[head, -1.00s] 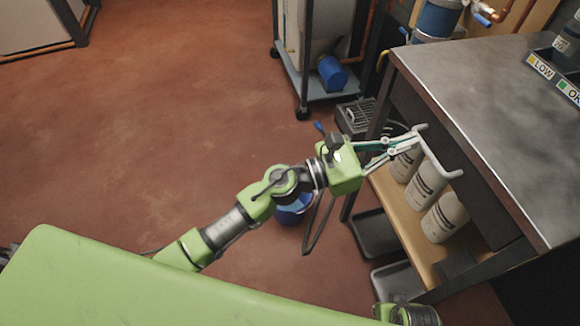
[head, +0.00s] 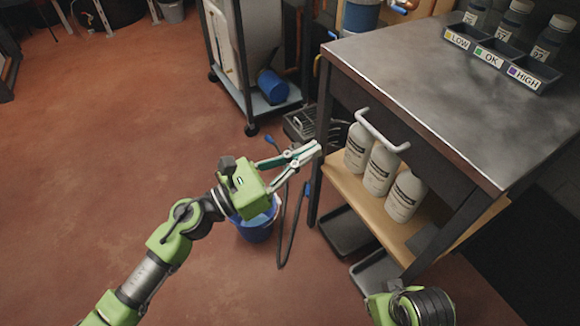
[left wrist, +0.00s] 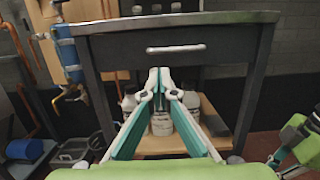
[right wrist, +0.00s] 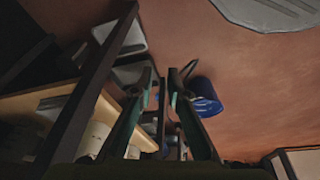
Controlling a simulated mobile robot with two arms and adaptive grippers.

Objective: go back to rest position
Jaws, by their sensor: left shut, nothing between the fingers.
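My left gripper (head: 318,149) is shut with nothing in it, in front of the workbench's left leg in the head view. In the left wrist view its fingertips (left wrist: 159,74) meet below the pale drawer handle (left wrist: 176,49). The handle (head: 382,131) stands clear to the right of the fingertips in the head view. My right gripper (right wrist: 160,72) shows only in the right wrist view; its fingertips are slightly apart, with nothing seen held between them. In the head view only part of my right arm shows at the bottom edge.
The metal-topped workbench (head: 420,75) stands at right, with several white bottles (head: 381,170) on its wooden shelf. A labelled tray (head: 503,58) sits on top. A blue bucket (head: 257,228) and a dark hose are near my left arm. Open floor lies at left.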

